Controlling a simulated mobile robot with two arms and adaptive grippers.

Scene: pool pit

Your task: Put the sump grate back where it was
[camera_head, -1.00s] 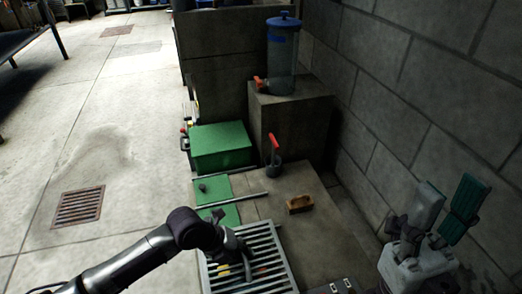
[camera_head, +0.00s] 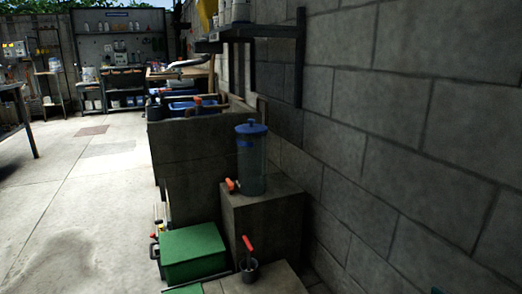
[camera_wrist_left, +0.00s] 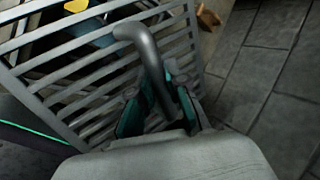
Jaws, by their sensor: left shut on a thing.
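The sump grate (camera_wrist_left: 110,65), a frame of pale grey parallel slats, fills the upper left of the left wrist view. My left gripper (camera_wrist_left: 160,88), with teal finger pads, is shut on a grey curved bar (camera_wrist_left: 143,45) that crosses in front of the slats. I cannot tell whether the bar is part of the grate or a separate hook. A yellow thing (camera_wrist_left: 76,5) and dark shapes show through the slats. The grate's seat and left gripper are outside the head view.
A green box (camera_head: 193,252) stands beside a concrete block (camera_head: 262,225) bearing a clear blue-lidded canister (camera_head: 251,165). A block wall (camera_head: 400,150) closes the right; the pale floor (camera_head: 95,195) at left is mostly open.

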